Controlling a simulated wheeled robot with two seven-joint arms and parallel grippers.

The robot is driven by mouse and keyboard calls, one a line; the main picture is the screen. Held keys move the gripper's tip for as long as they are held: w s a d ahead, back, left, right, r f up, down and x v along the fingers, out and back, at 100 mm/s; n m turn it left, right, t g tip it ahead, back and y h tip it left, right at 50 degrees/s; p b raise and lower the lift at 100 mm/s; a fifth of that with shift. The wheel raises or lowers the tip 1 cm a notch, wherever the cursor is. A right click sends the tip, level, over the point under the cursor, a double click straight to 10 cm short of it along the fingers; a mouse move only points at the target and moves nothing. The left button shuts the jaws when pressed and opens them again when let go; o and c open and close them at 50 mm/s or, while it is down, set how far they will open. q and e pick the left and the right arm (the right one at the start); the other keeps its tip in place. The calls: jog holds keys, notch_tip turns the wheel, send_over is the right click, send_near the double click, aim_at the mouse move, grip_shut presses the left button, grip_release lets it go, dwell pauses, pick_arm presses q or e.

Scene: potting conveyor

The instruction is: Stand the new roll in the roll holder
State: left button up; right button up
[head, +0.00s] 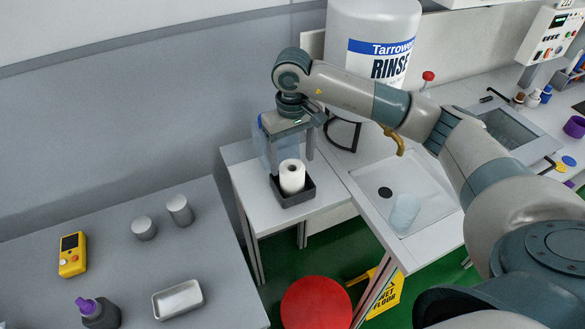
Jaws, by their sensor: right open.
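A white roll (292,177) stands upright in a dark, square, open-topped holder (296,198) on the small white table. My right gripper (291,164) points down at the roll from above, its two fingers apart, one on each side of the roll's upper part. The fingers look clear of the roll, but I cannot tell how close they are. The roll's lower end is hidden inside the holder. My left gripper is not in view.
A clear, blue-tinted object (261,146) is partly hidden behind my right gripper. A large rinse tank (374,40) stands behind my forearm. A sink (386,182) lies to the right. A grey table (120,270) at left holds metal weights, a tray and a yellow meter (73,255). A red stool (316,303) stands in front.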

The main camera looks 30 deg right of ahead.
notch_tip(320, 180, up, 8)
jog(key=b, duration=0.2)
jog(key=shift+b, duration=0.35)
jog(key=shift+c, duration=0.7)
dwell(0.4)
